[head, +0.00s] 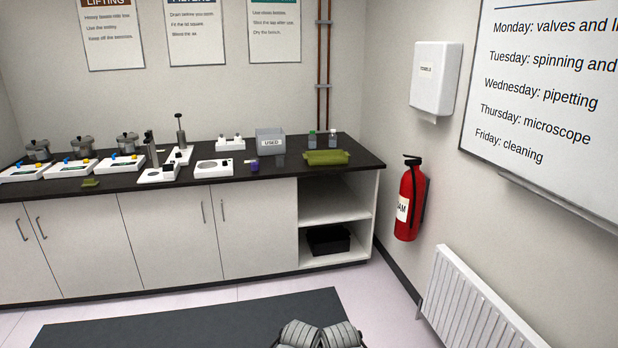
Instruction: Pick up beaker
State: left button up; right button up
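I cannot make out a beaker for certain. A small faint, see-through shape (280,160) on the dark worktop (350,165), in front of the grey bin, may be one, but it is too small to tell. Two small bottles stand at the back right of the worktop, one with a green cap (312,141) and one with a white label (333,140).
On the worktop are a grey bin marked USED (270,140), a green tray (326,157), a small purple item (252,165), white instruments (213,168) and several pots on the left. A fire extinguisher (408,204) and radiator (468,300) line the right wall.

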aim_at(254, 165)
jog(key=i, duration=1.6)
jog(key=i+l, duration=0.1)
jog(key=i, duration=1.5)
jog(key=j+u, duration=0.05)
jog(key=j, duration=0.05)
